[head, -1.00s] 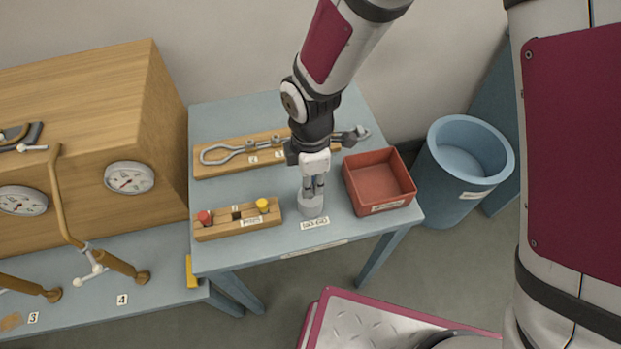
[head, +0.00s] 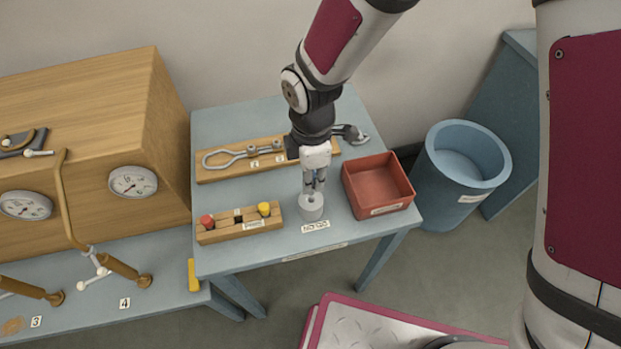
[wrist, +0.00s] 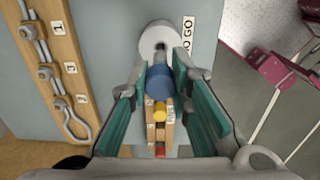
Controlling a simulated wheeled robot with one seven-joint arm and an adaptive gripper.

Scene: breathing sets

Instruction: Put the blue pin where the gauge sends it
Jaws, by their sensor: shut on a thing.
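My gripper (head: 314,184) is shut on the blue pin (wrist: 160,82), which shows between the teal finger pads in the wrist view. The pin's narrower grey end points at the grey round gauge (head: 311,208), which also shows in the wrist view (wrist: 158,38). The pin is just over the hole in the gauge's top; I cannot tell whether its tip is inside. A wooden pin block (head: 240,230) stands left of the gauge, with a red pin (head: 207,221) and a yellow pin (head: 264,209) and a dark empty hole between them.
A red open box (head: 379,190) stands right of the gauge, and a blue bin (head: 462,180) is on the floor beyond. A board with metal fittings (head: 235,160) lies behind. A wooden cabinet with dials (head: 132,182) is at left. A label (head: 315,226) lies before the gauge.

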